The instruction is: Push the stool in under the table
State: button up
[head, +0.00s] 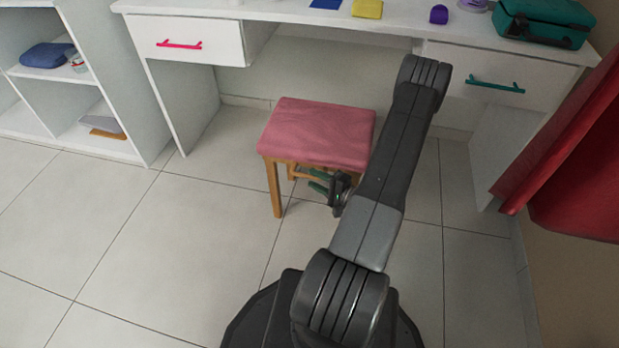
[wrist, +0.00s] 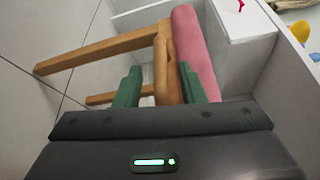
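The stool (head: 318,133) has a pink seat and wooden legs. It stands upright on the floor at the front of the knee opening of the white table (head: 300,12). My gripper (head: 328,186) is low at the near side of the stool, below the seat's front edge, partly hidden by my arm. In the wrist view, the stool's seat (wrist: 195,45) runs along the right and its legs reach left. The green fingers of my gripper (wrist: 160,88) are apart, with a wooden part of the stool between them. I cannot tell whether they touch it.
Drawers with a pink handle (head: 180,44) and a teal handle (head: 495,84) flank the knee opening. A white shelf unit (head: 125,90) stands at left, a red curtain (head: 575,160) hangs at right. The tiled floor at left is clear.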

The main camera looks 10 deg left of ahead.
aim_at(309, 175)
jog(key=shift+x, duration=1.55)
grip_shut()
